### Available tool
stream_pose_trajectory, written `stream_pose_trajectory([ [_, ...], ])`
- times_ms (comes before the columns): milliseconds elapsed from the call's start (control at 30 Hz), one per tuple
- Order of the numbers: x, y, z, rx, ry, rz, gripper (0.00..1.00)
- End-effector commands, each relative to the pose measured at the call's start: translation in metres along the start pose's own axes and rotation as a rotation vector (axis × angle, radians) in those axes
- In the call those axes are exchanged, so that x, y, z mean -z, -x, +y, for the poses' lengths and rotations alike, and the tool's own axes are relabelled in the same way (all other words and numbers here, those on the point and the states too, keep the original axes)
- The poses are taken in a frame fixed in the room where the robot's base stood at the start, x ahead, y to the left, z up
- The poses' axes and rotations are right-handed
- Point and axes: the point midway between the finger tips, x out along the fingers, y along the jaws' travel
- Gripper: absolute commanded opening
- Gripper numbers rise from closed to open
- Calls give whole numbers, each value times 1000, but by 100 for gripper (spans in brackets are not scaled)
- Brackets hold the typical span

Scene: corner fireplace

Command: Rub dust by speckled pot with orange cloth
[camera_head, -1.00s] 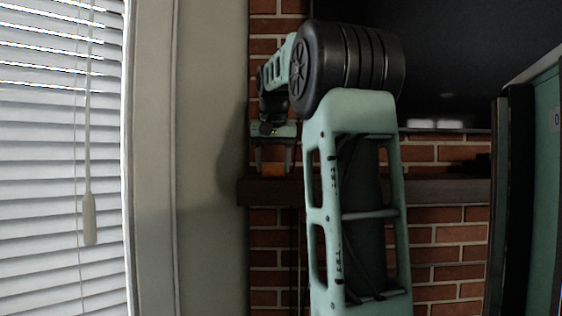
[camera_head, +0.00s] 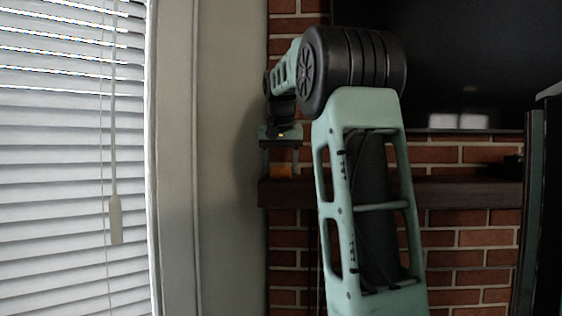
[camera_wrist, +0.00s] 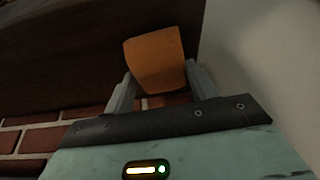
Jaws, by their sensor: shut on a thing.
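My gripper (camera_head: 281,165) hangs over the left end of a dark wooden mantel (camera_head: 450,192) in the head view. It is shut on the orange cloth (camera_head: 280,170), a small orange block-like piece between the fingers. In the wrist view my gripper (camera_wrist: 158,85) holds the cloth (camera_wrist: 155,55) at its near end, and the cloth lies over or close against the dark mantel surface (camera_wrist: 60,50). I cannot tell whether it touches the wood. I see no speckled pot and make out no dust in either view.
A pale wall (camera_head: 225,160) stands close to the left of the gripper, and it also shows in the wrist view (camera_wrist: 250,50). Window blinds (camera_head: 60,180) are at far left. A red brick wall (camera_head: 460,240) and a dark screen (camera_head: 460,70) are behind my arm.

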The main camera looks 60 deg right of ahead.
Motion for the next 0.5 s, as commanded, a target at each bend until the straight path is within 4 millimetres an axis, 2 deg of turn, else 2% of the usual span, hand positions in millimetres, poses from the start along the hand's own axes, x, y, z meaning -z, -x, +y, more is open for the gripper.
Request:
stream_pose_trajectory([
  [167,0,-1,5,-1,-3,0,38],
  [500,-2,-1,32,-2,-2,-1,38],
])
